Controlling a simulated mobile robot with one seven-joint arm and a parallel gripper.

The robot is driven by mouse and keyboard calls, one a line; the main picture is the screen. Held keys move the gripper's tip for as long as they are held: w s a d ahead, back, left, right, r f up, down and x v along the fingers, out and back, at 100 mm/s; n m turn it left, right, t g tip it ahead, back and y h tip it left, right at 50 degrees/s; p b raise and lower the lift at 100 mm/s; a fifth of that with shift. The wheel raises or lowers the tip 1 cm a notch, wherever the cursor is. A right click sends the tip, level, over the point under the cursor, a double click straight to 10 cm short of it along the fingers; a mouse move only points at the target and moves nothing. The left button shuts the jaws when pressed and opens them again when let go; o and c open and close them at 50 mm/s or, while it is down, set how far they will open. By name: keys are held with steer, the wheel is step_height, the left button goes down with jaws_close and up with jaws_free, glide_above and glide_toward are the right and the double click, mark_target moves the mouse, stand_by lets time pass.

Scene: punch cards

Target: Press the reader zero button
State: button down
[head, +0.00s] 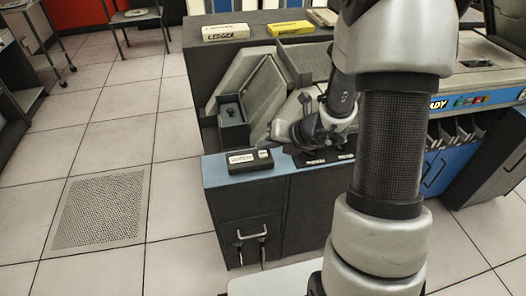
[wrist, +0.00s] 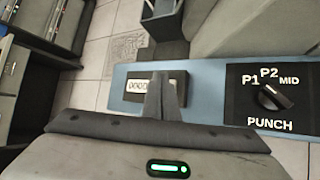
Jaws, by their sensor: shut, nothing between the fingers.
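A small black counter box (head: 250,162) with a white number strip sits on the blue ledge at the front left of the machine. A small pale spot at its right end may be the zero button (head: 263,155). In the wrist view the box (wrist: 181,80) shows a row of zeros, and my fingers cover part of its right half, so the button cannot be made out there. My gripper (head: 274,132) is shut and empty, just above and behind the box; its fingers (wrist: 161,78) also show in the wrist view. I cannot tell whether they touch the box.
A black PUNCH dial panel (wrist: 278,96) lies right of the box on the blue ledge (head: 222,172). A dark bin (head: 232,125) stands behind the box. A LEDGER box (head: 225,32) and a yellow box (head: 290,28) lie on the machine's top. The floor at left is open.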

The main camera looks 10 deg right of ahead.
mark_target(266, 155)
step_height(266, 155, up, 5)
steer(key=p, duration=0.4)
steer(key=shift+p, duration=0.35)
stand_by(0.5)
